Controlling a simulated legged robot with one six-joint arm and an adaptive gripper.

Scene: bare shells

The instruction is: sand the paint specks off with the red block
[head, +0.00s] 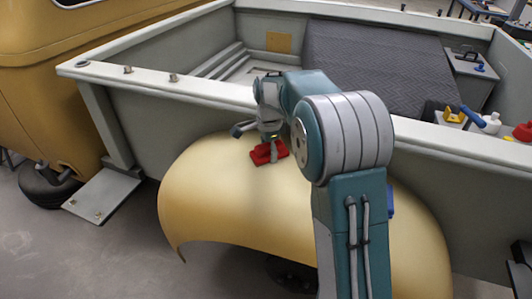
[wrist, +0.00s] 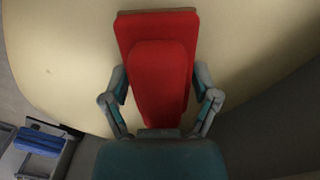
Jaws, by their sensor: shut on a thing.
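The red block (head: 268,152) is at the top of the yellow fender (head: 215,190), in the head view. My gripper (head: 268,138) is shut on it from above. In the wrist view the red block (wrist: 157,60) sits between the two fingers of my gripper (wrist: 160,100), with its wide red base lying over the pale fender surface (wrist: 60,60). The base appears to be on or very close to the surface; I cannot tell if it touches. A small dark mark (wrist: 48,71) shows left of the block in the wrist view. Paint specks cannot be made out clearly.
The truck bed wall (head: 200,92) rises right behind the fender. My arm hides the fender's right middle.

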